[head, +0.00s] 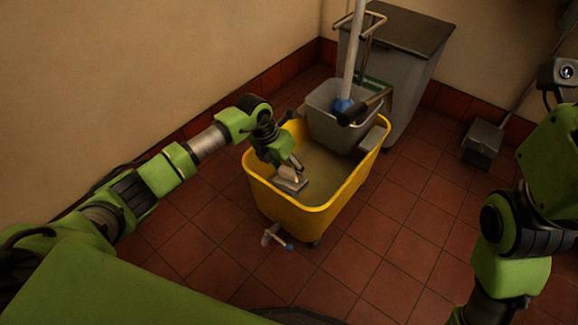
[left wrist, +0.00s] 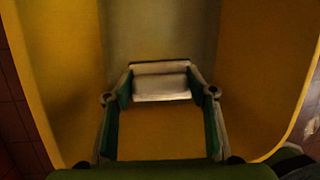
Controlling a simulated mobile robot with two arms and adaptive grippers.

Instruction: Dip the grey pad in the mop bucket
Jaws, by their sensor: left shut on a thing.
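The yellow mop bucket (head: 289,218) stands on the floor ahead of me, with murky, brownish contents inside; it fills most of the left wrist view (left wrist: 262,62). My left gripper (head: 293,170) reaches over the bucket's left side, pointing down into its near part. It is shut on the grey pad (head: 290,184), a small pale block inside the rim. In the left wrist view the pad (left wrist: 162,86) sits between the fingertips. I cannot tell whether its underside touches the liquid. My right arm shows at the right; its gripper is out of view.
A grey wringer (head: 326,126) sits on the bucket's far end, with a mop handle (head: 353,45) rising from it. A grey bin (head: 411,70) stands behind. A long-handled dustpan (head: 482,143) is by the right wall. Red tile floor (head: 415,235) is clear to the right.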

